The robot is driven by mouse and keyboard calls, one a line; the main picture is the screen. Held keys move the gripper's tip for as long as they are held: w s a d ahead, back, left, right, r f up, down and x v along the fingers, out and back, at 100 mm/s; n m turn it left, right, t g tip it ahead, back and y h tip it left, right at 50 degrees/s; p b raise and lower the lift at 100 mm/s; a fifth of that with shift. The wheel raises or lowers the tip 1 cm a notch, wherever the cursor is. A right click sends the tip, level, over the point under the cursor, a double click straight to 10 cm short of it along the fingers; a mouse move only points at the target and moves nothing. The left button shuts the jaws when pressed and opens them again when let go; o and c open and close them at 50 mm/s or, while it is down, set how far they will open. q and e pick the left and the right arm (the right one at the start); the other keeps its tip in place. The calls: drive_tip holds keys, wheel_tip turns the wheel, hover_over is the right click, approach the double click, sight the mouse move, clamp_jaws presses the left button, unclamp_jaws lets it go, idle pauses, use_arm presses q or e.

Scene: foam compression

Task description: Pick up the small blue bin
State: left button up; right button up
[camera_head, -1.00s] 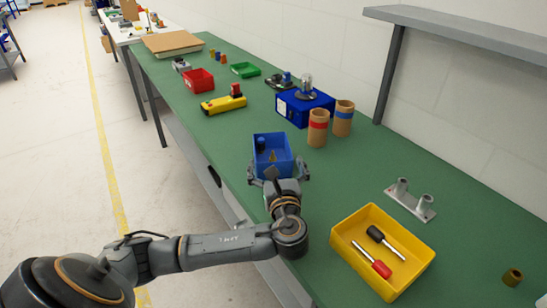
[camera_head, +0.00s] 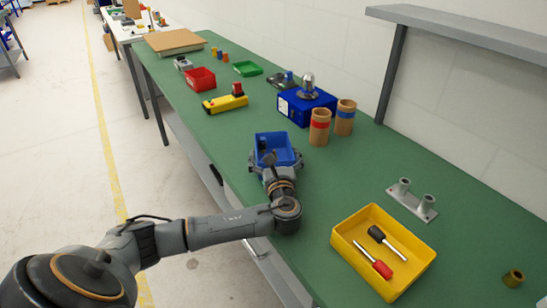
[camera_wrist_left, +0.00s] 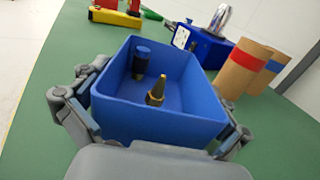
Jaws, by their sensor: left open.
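The small blue bin (camera_head: 271,140) stands on the green bench in front of my left gripper (camera_head: 275,161). In the left wrist view the bin (camera_wrist_left: 165,128) holds a dark cylinder with a blue top (camera_wrist_left: 141,60) and a brass pointed piece (camera_wrist_left: 156,91). My left gripper (camera_wrist_left: 150,124) is open, with one finger beside the bin's left wall and the other beside its right wall. Both fingers are very close to the walls; I cannot tell whether they touch. The lower front of the bin is hidden by the gripper. My right gripper is not in view.
A yellow tray (camera_head: 340,247) with two handled tools sits to the right. Two cardboard tubes (camera_head: 319,127) and a larger blue box (camera_head: 297,109) stand behind the bin. A grey two-post fixture (camera_head: 413,199) is at right.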

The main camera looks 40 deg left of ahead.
use_arm(q)
drive_tip(key=c, duration=0.8)
drive_tip(key=shift+c, duration=0.2)
drive_tip(key=shift+r, duration=0.1)
